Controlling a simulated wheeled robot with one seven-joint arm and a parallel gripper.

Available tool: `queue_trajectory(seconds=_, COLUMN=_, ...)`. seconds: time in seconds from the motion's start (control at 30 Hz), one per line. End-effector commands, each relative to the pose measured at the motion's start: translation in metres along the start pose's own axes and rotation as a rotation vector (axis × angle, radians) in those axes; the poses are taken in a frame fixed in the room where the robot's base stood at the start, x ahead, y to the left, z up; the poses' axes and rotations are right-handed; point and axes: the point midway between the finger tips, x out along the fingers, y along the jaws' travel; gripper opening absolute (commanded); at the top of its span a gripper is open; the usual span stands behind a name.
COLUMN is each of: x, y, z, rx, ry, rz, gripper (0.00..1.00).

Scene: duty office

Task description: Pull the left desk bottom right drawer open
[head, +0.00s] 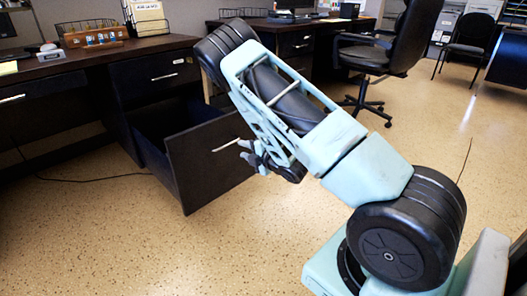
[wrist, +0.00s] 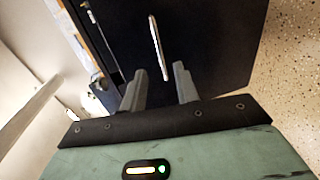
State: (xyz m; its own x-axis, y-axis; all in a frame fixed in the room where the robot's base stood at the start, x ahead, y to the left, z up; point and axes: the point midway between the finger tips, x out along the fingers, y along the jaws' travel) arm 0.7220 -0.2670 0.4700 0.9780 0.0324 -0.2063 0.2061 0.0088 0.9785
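The left desk (head: 150,48) is dark with a speckled floor below it. Its bottom right drawer (head: 195,170) stands pulled well out, with the open box showing behind the dark front. The drawer's silver bar handle (head: 225,145) is on that front; it also shows in the wrist view (wrist: 158,48). My gripper (head: 245,152) is just in front of the handle. In the wrist view my gripper's two grey fingers (wrist: 160,78) are apart, with the handle beyond the gap between their tips. Nothing appears held.
A closed upper drawer (head: 160,75) is above the open one. A black office chair (head: 385,50) stands at the back right, near a second desk (head: 290,40). A thin cable (head: 95,179) lies on the floor at left. The floor in front of the drawer is clear.

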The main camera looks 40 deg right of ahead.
Motion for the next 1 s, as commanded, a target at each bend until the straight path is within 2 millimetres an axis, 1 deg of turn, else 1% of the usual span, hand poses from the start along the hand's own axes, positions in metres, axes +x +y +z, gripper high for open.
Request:
queue_trajectory(seconds=0.03, x=-0.014, y=0.002, z=0.001, rx=0.001, ry=-0.003, rz=-0.005, gripper=0.31)
queue_trajectory(seconds=0.2, x=-0.051, y=0.001, z=0.001, rx=0.002, ry=-0.003, rz=-0.006, gripper=0.31)
queue_trajectory(seconds=0.3, x=-0.068, y=0.001, z=0.001, rx=0.001, ry=-0.003, rz=-0.004, gripper=0.31)
queue_trajectory(seconds=0.4, x=-0.08, y=0.0, z=0.0, rx=0.001, ry=-0.001, rz=-0.003, gripper=0.31)
queue_trajectory(seconds=0.5, x=-0.088, y=0.0, z=0.0, rx=0.0, ry=0.0, rz=-0.001, gripper=0.31)
queue_trajectory(seconds=0.6, x=-0.091, y=0.0, z=0.0, rx=-0.001, ry=0.0, rz=-0.001, gripper=0.31)
queue_trajectory(seconds=1.0, x=-0.091, y=0.0, z=0.0, rx=0.0, ry=0.0, rz=0.0, gripper=0.31)
